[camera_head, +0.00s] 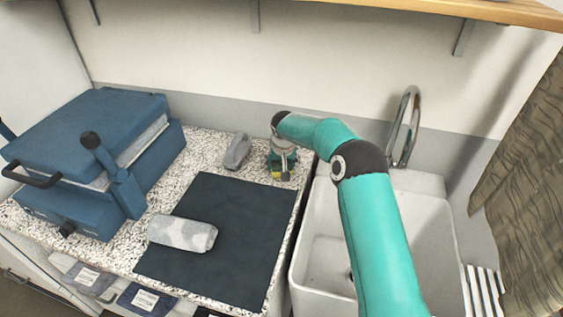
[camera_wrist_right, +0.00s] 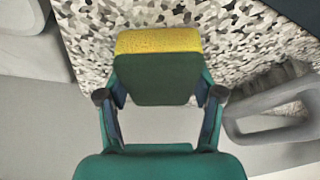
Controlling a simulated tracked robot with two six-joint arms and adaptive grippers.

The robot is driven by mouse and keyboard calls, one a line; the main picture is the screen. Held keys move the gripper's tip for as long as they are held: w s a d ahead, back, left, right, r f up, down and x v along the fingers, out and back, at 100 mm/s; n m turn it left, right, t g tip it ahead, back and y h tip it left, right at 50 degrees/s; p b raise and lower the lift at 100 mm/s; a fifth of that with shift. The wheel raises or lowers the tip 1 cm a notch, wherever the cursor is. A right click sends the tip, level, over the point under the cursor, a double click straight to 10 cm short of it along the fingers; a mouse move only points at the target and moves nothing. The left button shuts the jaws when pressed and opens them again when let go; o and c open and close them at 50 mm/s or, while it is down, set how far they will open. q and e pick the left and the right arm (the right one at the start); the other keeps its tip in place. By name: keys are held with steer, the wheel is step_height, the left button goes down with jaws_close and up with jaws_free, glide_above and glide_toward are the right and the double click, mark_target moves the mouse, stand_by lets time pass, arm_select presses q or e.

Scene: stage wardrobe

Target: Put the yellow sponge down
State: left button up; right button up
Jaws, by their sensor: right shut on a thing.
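The yellow sponge (camera_wrist_right: 158,41) is between the fingers of my right gripper (camera_wrist_right: 160,95) in the right wrist view. Its yellow side faces the speckled counter and a dark green layer faces the palm. In the head view the right gripper (camera_head: 281,165) is at the back right of the counter, near the sink, and a little yellow of the sponge (camera_head: 279,177) shows below it. I cannot tell whether the sponge touches the counter. My left gripper is not in view.
A grey iron-like object (camera_head: 237,151) stands just left of the gripper. A dark mat (camera_head: 233,240) with a rolled grey-white cloth (camera_head: 182,233) lies in front. A blue press (camera_head: 90,150) is at the left. A white sink (camera_head: 321,250) and tap (camera_head: 404,125) are at the right.

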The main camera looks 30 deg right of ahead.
steer(key=o, duration=1.1)
steer(key=b+v, duration=0.2)
steer(key=v, duration=1)
steer(key=shift+a, duration=0.1)
